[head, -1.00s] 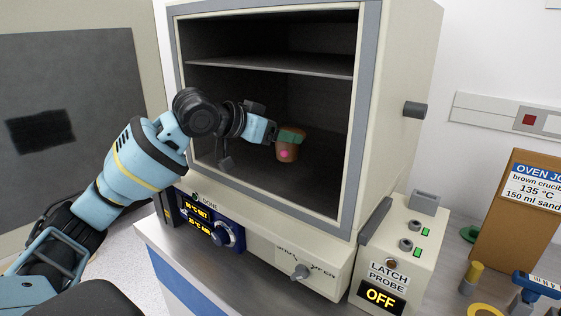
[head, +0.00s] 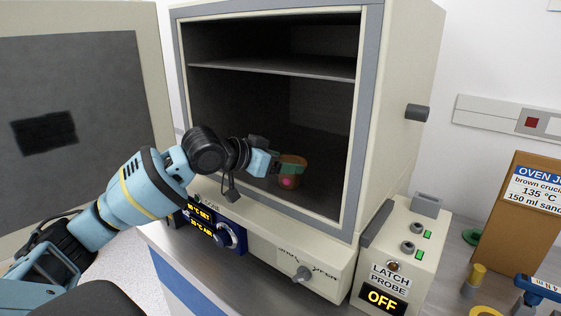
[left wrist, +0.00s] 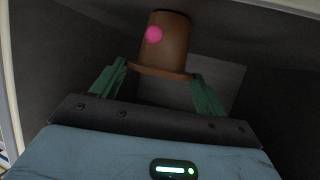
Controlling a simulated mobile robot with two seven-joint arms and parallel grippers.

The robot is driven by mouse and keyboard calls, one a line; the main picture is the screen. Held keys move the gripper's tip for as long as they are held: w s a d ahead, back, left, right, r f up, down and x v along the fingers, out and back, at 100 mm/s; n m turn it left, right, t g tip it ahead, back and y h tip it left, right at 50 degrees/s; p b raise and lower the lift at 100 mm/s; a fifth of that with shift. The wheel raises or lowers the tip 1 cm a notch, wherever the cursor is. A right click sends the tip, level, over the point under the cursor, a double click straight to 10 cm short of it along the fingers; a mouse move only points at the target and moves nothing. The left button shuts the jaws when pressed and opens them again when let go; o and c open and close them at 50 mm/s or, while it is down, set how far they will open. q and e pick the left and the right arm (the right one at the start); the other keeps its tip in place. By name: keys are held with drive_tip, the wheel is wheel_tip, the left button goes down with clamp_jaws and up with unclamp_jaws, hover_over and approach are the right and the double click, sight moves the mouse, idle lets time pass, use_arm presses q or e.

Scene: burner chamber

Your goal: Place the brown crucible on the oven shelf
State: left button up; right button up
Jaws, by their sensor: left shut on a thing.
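The brown crucible (head: 291,173) with a pink dot is in the lower part of the open oven chamber, near its mouth. My left gripper (head: 289,166) is shut on it near its rim. In the left wrist view the crucible (left wrist: 163,45) sits between the green fingertips (left wrist: 155,85). The oven shelf (head: 270,67) spans the chamber above the gripper and looks empty. I cannot tell whether the crucible touches the chamber floor (head: 315,200). My right gripper is not in view.
The oven door (head: 80,110) stands open at the left. Controls (head: 215,232) line the oven's lower front. A latch and probe box (head: 400,250) reading OFF stands at the right. A brown job board (head: 520,215) and small items stand farther right.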

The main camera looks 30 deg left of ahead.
use_arm(q)
drive_tip(key=shift+f, duration=0.1)
drive_tip(key=o, duration=1)
drive_tip(key=shift+v, duration=6.05)
